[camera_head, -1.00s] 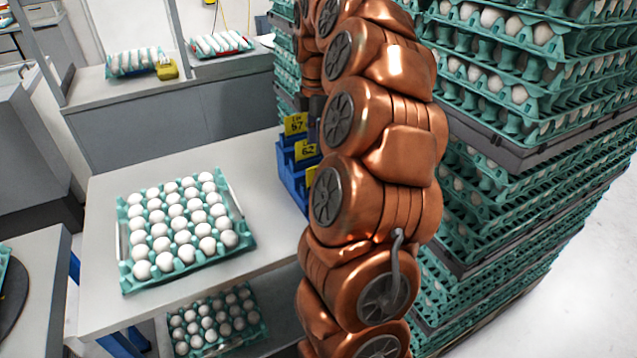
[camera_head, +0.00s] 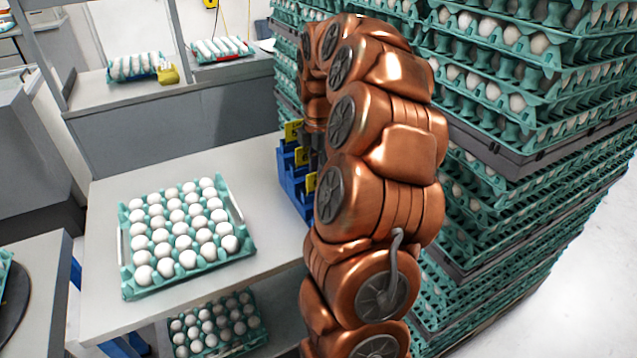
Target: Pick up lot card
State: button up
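Yellow lot cards stand in a blue stepped rack (camera_head: 287,180) at the right end of the white table. The rear card (camera_head: 293,131), a middle card (camera_head: 302,156) and a front card (camera_head: 310,182) show, each partly covered. My copper-coloured arm arches over from the right and hides the rack's right side. My gripper (camera_head: 316,152) shows only as a small dark part, pointing down at the rack beside the cards. Its fingertips are mostly hidden, so I cannot tell whether it is open or shut, or whether it touches a card.
A teal tray of eggs (camera_head: 127,277) lies on the white table (camera_head: 105,215), left of the rack, with bare table between. Another egg tray (camera_head: 262,335) is below. Tall stacks of egg trays (camera_head: 500,140) stand close on the right. A grey counter (camera_head: 200,95) is behind.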

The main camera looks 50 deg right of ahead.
jog(key=shift+f, duration=0.65)
grip_shut()
